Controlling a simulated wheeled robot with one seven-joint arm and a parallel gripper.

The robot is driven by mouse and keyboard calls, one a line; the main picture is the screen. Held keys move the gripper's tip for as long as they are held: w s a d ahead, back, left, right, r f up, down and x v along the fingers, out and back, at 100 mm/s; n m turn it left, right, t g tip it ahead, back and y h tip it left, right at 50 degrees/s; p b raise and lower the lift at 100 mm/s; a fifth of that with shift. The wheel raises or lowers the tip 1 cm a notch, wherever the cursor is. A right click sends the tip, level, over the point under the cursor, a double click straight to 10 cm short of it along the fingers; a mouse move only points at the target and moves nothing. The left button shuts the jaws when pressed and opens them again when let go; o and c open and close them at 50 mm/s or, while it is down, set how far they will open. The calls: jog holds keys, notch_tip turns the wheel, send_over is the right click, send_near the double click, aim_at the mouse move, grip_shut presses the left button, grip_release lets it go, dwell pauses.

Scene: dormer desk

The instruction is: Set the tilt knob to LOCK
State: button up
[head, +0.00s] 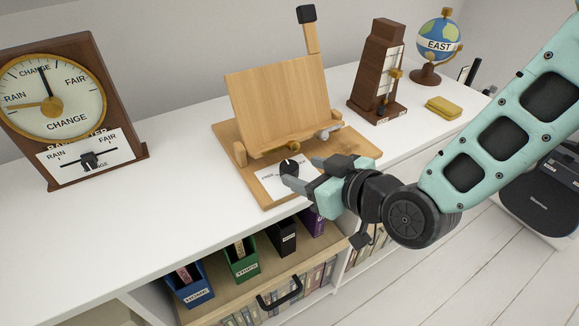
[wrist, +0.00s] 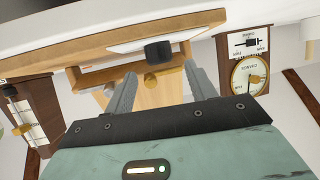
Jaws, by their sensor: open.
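The tilt knob (head: 289,167) is a small black knob on a white label card (head: 270,183) at the front of the wooden book stand (head: 280,100). Part of the label reads FREE. The rest of the card is partly hidden by my gripper, and I cannot tell where the knob points. In the wrist view the knob (wrist: 158,51) shows as a dark block just beyond the fingertips, between them. My gripper (head: 300,172) is open and empty, close to the knob from the front right. I see no contact.
A barometer (head: 50,110) stands at the left. A brown tower-shaped device (head: 376,70), a globe (head: 438,45) and a yellow block (head: 443,107) stand at the right. A brass knob (head: 293,146) sits behind the card. Labelled files (head: 195,287) are below. The white top between barometer and stand is clear.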

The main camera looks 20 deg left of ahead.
aim_at(293, 167)
jog(key=x, duration=0.5)
jog(key=shift+w+a+f, duration=0.15)
jog(key=shift+a+f, duration=0.05)
jog(key=shift+a, duration=0.1)
jog(key=c, duration=1)
